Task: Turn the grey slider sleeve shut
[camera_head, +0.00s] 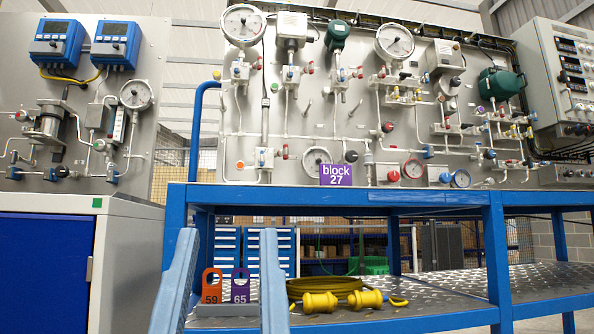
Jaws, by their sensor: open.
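I cannot pick out the grey slider sleeve for certain among the many small fittings on the large grey gauge panel (340,115). A slim grey upright tube (265,112) with a small dark band runs down the left part of this panel, but I cannot tell whether it is the sleeve. My gripper (228,238) shows at the bottom left as two light blue fingers pointing up, spread wide apart. It is open, with nothing held between the fingers. It is below the panel in the picture and appears well in front of it.
A blue frame (340,197) stands below the panel. Its metal shelf (440,300) holds a yellow cable with plugs (340,299). Orange tag 59 (212,287) and purple tag 65 (240,287) show between the fingers, farther back. A second panel (143,90) stands left above a blue-fronted cabinet (45,270).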

